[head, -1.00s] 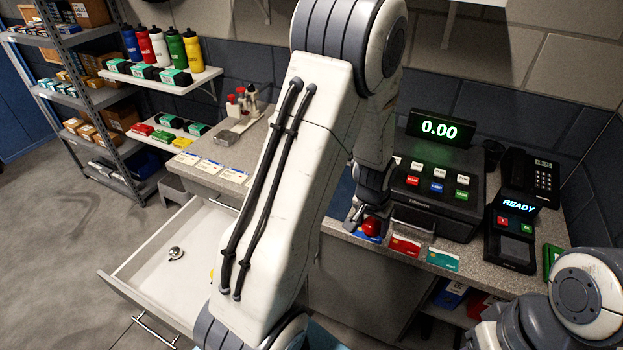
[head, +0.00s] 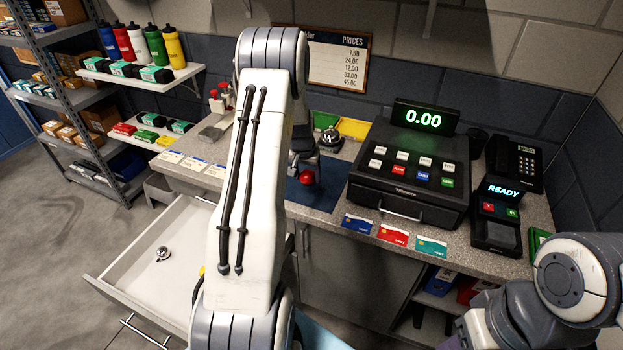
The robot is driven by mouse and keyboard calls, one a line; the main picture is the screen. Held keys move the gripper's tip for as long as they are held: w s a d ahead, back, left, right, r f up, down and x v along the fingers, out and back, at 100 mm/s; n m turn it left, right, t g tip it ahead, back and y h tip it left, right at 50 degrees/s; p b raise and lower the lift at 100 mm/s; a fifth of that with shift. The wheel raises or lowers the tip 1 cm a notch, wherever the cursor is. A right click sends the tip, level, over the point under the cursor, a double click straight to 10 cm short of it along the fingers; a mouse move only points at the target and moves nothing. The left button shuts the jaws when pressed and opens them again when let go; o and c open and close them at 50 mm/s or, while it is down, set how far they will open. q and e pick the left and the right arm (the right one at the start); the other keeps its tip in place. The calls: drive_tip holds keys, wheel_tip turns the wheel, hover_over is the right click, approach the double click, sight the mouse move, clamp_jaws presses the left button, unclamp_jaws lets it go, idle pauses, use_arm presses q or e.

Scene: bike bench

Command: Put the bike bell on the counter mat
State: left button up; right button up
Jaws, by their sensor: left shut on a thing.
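My left gripper (head: 303,167) is shut on a small red rounded thing, which looks like a red bike bell (head: 307,178). It holds the bell over the dark blue counter mat (head: 320,195). I cannot tell whether the bell touches the mat. My left arm hides the mat's left part. A silver bell (head: 162,254) lies in the open drawer, and a silver domed bell (head: 331,137) stands on the counter behind the mat. My right arm shows at the lower right; its gripper is out of view.
The cash register (head: 410,170) stands right of the mat, with the card reader (head: 495,215) beyond it. Several cards, including a red one (head: 395,235), lie along the counter's front edge. Green and yellow trays (head: 354,128) are behind. The open drawer (head: 125,270) juts out at left.

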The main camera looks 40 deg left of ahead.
sight(311, 174)
use_arm(q)
drive_tip(key=w, duration=0.1)
drive_tip(key=f, duration=0.1)
drive_tip(key=w, duration=0.1)
drive_tip(key=shift+w+a+f+p, duration=0.2)
drive_tip(key=shift+w+f+p, duration=0.05)
drive_tip(key=shift+w+p, duration=0.1)
wheel_tip(311, 174, down, 3)
drive_tip(key=shift+f+p, duration=0.1)
drive_tip(key=shift+p, duration=0.75)
drive_tip(key=shift+f, duration=0.45)
drive_tip(key=shift+f, duration=0.1)
drive_tip(key=o, duration=0.9)
drive_tip(key=shift+f, duration=0.1)
drive_tip(key=o, duration=0.5)
drive_tip(key=shift+c, duration=0.2)
